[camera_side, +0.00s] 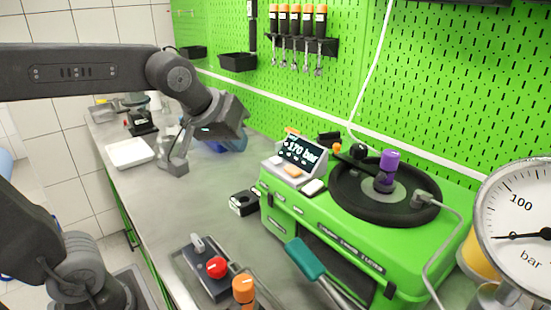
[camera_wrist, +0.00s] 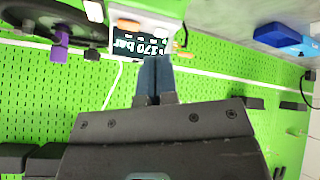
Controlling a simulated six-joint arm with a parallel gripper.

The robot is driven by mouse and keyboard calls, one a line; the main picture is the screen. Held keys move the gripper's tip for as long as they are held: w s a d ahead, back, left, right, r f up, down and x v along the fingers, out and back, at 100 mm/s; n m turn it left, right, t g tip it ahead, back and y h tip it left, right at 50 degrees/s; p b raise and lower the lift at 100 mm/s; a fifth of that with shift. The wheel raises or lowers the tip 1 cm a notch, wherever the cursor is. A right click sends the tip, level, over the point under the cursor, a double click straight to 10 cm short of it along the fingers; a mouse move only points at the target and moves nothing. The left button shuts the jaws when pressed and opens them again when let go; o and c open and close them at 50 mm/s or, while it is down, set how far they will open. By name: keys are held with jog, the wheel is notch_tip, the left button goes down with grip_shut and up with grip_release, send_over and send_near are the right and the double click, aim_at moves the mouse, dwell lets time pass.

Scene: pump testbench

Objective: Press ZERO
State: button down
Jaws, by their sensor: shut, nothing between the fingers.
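The pump's display unit (camera_side: 297,155) sits on top of the green testbench at its left end, reading about "170 bar", possibly with a minus sign. An orange button (camera_wrist: 129,24) and a white button (camera_wrist: 94,10) show there too.
A black round plate with a purple knob (camera_side: 387,168) is on the green testbench (camera_side: 345,240). A pressure gauge (camera_side: 520,225) stands at right. A control box with a red knob (camera_side: 216,267) is in front. A white tray (camera_side: 129,153) lies at left. The green pegboard is behind.

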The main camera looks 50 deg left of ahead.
aim_at(276, 160)
jog(key=w+a+r+n, duration=0.1)
jog(key=w+r+n, duration=0.1)
jog(key=w, duration=0.3)
jog(key=w+a+r+n+t+y, duration=0.1)
jog(key=w+r+n, duration=0.1)
jog(key=w, duration=0.3)
jog(key=shift+w+a+r+n+t, duration=0.15)
jog(key=shift+w+a+n+t, duration=0.2)
jog(key=shift+n, duration=0.45)
jog(key=shift+f, duration=4.45)
jog(key=shift+f, duration=0.1)
jog(key=shift+f, duration=0.3)
jog(key=shift+f, duration=0.5)
jog(key=shift+r, duration=0.95)
